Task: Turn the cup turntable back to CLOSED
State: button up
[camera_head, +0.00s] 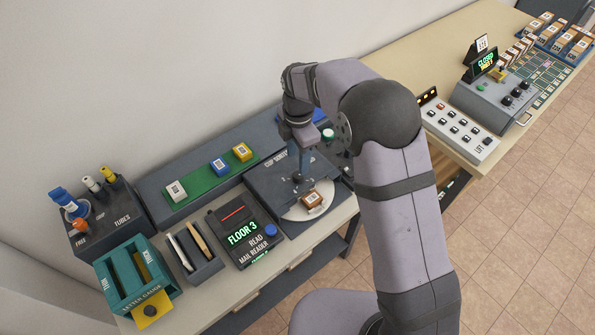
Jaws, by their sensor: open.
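The cup turntable is a dark box (262,182) with lettering on its top, only partly readable as "CUP". A pale round disc (293,213) shows at its front edge. A small brown item with a white label (313,200) sits on the disc. My gripper (299,178) points down over the turntable's top, just behind the brown item. It is open and holds nothing that I can see. Whether its fingertips touch the turntable is too small to tell. My arm hides the turntable's right side and any marking there.
A dark reader showing "FLOOR 3" (242,235) stands left of the turntable. Behind it, a green strip (204,181) holds white, blue and yellow blocks. A teal letter gauge (119,285) and tube holder (104,220) stand farther left. A grey console (480,100) with a lit sign is at right.

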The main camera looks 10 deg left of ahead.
aim_at(297, 175)
jog(key=shift+f, duration=0.15)
jog(key=shift+f+p, duration=1.45)
jog(key=shift+f, duration=2.1)
grip_shut()
